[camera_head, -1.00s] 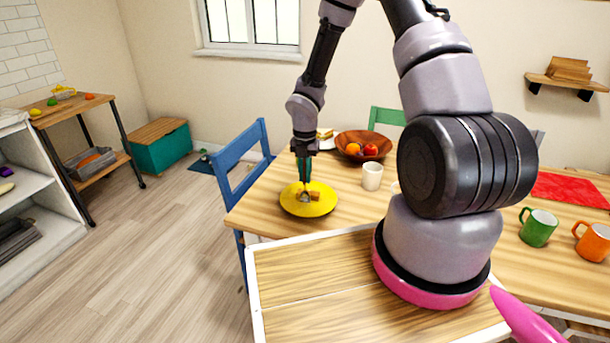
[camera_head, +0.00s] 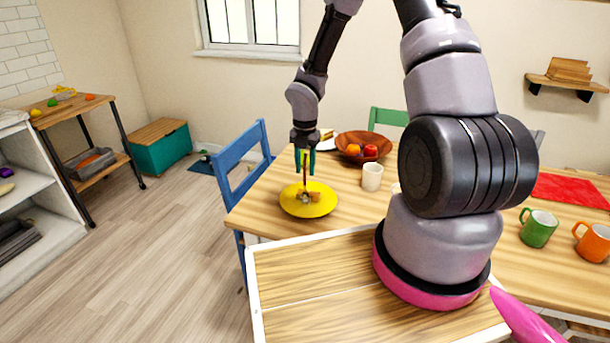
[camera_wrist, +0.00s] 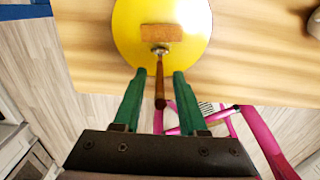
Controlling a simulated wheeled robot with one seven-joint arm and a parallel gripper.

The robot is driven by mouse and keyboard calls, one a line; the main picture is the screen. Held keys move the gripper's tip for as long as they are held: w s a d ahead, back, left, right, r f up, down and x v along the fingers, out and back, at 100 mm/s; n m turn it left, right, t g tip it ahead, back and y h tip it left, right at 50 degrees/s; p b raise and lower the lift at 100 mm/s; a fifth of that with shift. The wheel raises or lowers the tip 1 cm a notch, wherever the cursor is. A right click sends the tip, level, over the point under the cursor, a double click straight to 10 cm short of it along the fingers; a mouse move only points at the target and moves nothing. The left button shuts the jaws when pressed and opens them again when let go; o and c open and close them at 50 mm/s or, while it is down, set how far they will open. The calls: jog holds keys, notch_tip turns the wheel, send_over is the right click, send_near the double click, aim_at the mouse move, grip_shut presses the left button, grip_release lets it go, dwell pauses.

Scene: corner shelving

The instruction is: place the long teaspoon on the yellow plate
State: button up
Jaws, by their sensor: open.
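The yellow plate (camera_head: 318,208) lies near the left end of the table, and it fills the top middle of the wrist view (camera_wrist: 190,20). The long teaspoon (camera_wrist: 160,90) has a brown handle and a metal bowl. Its bowl end is over the plate beside a brown block (camera_wrist: 162,33); the handle rises steeply from it in the head view (camera_head: 304,182). My gripper (camera_head: 305,172) is above the plate, its green fingers (camera_wrist: 159,73) open with a gap on both sides of the handle. Whether the spoon leans on anything is unclear.
A white cup (camera_head: 372,178) stands right of the plate, with a brown fruit bowl (camera_head: 352,147) behind. A blue chair (camera_head: 240,165) stands at the table's left edge. Green (camera_head: 538,228) and orange (camera_head: 592,242) mugs are far right. Bare table lies around the plate.

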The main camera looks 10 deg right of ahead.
notch_tip(320, 180, up, 9)
jog(key=s+d+r+m+t+h, duration=0.1)
jog(key=s+d+r+m+t, duration=0.2)
jog(key=r+m, duration=0.6)
jog(key=s+d+r+m, duration=0.2)
jog(key=s+r+m, duration=0.3)
jog(key=r+m, duration=0.45)
jog(key=s+r+m+t+y, duration=0.3)
jog(key=s+r+m+t, duration=0.1)
jog(key=s+r+m, duration=0.9)
jog(key=shift+s+r+m, duration=0.2)
jog(key=shift+s+m, duration=0.05)
jog(key=shift+m, duration=0.7)
